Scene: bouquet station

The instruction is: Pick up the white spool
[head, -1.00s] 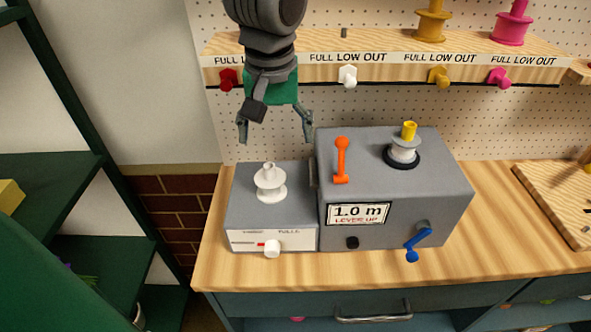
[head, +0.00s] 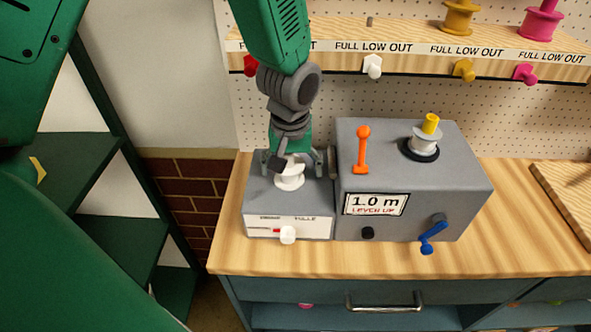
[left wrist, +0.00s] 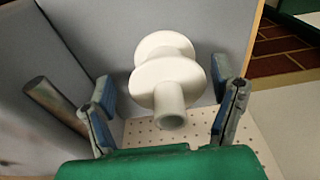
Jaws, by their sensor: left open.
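The white spool (head: 290,178) stands upright on the low grey box (head: 262,196) at the left of the machine. In the left wrist view the spool (left wrist: 164,75) shows its two flanges and its end post. My left gripper (head: 298,164) is right above the spool, with its fingers at either side of the spool's top. In the left wrist view my left gripper (left wrist: 166,112) is open, with a gap between each finger and the spool. The wrist hides part of the spool's top in the head view. My right gripper is not in view.
A labelled shelf (head: 420,62) runs behind. A green rack (head: 110,190) is at the left.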

